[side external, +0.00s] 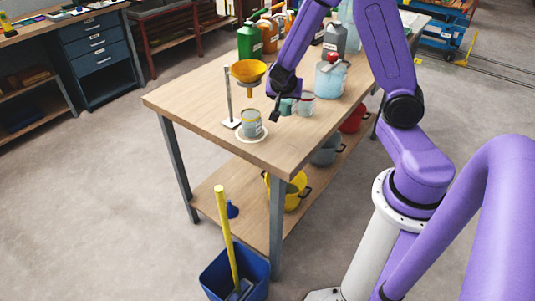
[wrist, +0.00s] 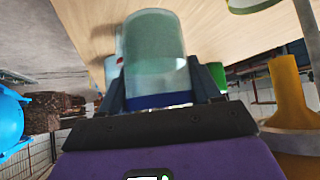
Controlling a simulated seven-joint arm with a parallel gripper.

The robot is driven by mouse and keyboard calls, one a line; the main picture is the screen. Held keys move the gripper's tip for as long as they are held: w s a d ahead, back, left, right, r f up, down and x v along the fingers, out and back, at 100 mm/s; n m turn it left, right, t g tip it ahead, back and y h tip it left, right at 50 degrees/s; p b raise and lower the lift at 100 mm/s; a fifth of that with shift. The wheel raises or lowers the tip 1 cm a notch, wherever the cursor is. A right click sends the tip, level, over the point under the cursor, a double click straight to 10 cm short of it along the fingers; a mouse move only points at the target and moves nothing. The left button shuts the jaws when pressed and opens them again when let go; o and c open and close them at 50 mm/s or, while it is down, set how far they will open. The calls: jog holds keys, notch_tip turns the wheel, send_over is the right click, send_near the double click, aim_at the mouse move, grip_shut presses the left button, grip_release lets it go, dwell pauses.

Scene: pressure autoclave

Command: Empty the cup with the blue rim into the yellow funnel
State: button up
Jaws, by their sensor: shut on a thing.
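My gripper (side external: 284,100) is shut on the blue-rimmed cup (wrist: 155,50), a pale green, see-through cup. Its blue rim (wrist: 158,100) is towards the bottom of the wrist view, where the scene appears upside down, so the cup looks about upright. In the side view the cup (side external: 287,106) is small and partly hidden by the fingers; its height over the table is hard to judge. The yellow funnel (side external: 248,71) sits on a stand, left of and higher than my gripper. It also shows at the right of the wrist view (wrist: 288,90).
A grey container with a yellowish band (side external: 251,126) stands on a white disc below the funnel. Another clear cup (side external: 306,101) stands just right of my gripper. A light blue jug (side external: 330,78) and several bottles stand farther back. The table's front left corner is clear.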

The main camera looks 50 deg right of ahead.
jog(key=a+n+t+y, duration=0.1)
jog(key=a+n+t, duration=0.1)
jog(key=a, duration=0.7)
jog(key=w+a+r+n+t+y, duration=0.2)
jog(key=w+a+r+n+y, duration=0.3)
jog(key=w+a+r+n, duration=0.3)
jog(key=shift+w+a+r+n+t+y, duration=0.3)
jog(key=shift+w+r+t+y, duration=0.1)
jog(key=shift+w, duration=1.25)
jog(key=shift+r, duration=0.25)
jog(key=shift+r, duration=0.3)
jog(key=shift+s+d+r+n+y, duration=0.25)
jog(key=shift+s+r+n, duration=0.2)
jog(key=shift+s, duration=0.4)
jog(key=shift+s+d+r+n+y, duration=0.15)
jog(key=shift+s+r+n+y, duration=0.25)
jog(key=shift+s, duration=0.4)
